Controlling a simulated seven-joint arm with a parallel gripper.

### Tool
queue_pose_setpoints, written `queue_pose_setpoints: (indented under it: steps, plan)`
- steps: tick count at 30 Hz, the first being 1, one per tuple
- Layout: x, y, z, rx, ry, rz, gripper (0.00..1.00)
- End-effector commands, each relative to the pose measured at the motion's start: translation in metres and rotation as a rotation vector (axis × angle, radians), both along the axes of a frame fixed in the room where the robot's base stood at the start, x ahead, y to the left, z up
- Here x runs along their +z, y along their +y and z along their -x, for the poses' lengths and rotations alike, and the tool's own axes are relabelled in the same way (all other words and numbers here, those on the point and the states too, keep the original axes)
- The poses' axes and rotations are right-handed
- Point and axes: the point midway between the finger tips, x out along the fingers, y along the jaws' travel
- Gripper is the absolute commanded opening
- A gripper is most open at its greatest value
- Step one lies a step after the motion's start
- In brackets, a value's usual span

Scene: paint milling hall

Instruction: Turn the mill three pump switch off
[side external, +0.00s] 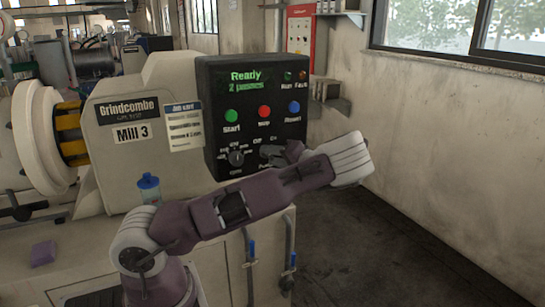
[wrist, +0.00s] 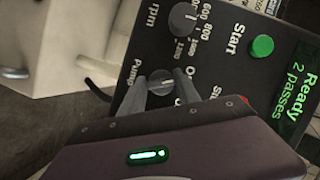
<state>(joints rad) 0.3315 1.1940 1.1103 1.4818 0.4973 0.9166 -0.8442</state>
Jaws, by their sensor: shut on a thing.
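The pump switch (wrist: 161,83) is a small round grey knob on the dark control panel (side external: 208,90) of Mill 3, beside the label "Pump" in the wrist view. My gripper (wrist: 161,88) has one finger on each side of the knob and is shut on it. The Off and On marks are partly covered by the fingers, so I cannot tell which the knob points to. In the side external view my gripper (side external: 272,153) is at the panel's lower right and hides the knob.
The rpm dial (side external: 237,157) sits just left of my gripper. Above are the green Start (side external: 231,115), red Stop (side external: 264,111) and blue Reset (side external: 294,107) buttons. The display reads "Ready, 2 passes". A blue-capped bottle (side external: 149,187) stands below left. The floor at right is clear.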

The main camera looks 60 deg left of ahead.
Motion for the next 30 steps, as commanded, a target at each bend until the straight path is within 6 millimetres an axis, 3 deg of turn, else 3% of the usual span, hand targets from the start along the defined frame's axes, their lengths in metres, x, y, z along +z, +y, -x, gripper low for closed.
queue_pose_setpoints:
  steps: [4, 5, 8, 17, 25, 30]
  plan:
    - [0.0, 0.0, -0.001, -0.001, -0.002, 0.0, 0.0]
    - [0.0, 0.0, -0.001, -0.001, -0.002, 0.0, 0.42]
    - [0.0, 0.0, 0.0, -0.001, -0.002, 0.0, 0.6]
    - [0.0, -0.001, -0.001, -0.001, -0.001, -0.001, 0.6]
    - [0.01, -0.048, -0.018, -0.004, -0.003, 0.0, 0.6]
    - [0.014, -0.064, -0.023, -0.002, -0.001, -0.001, 0.6]
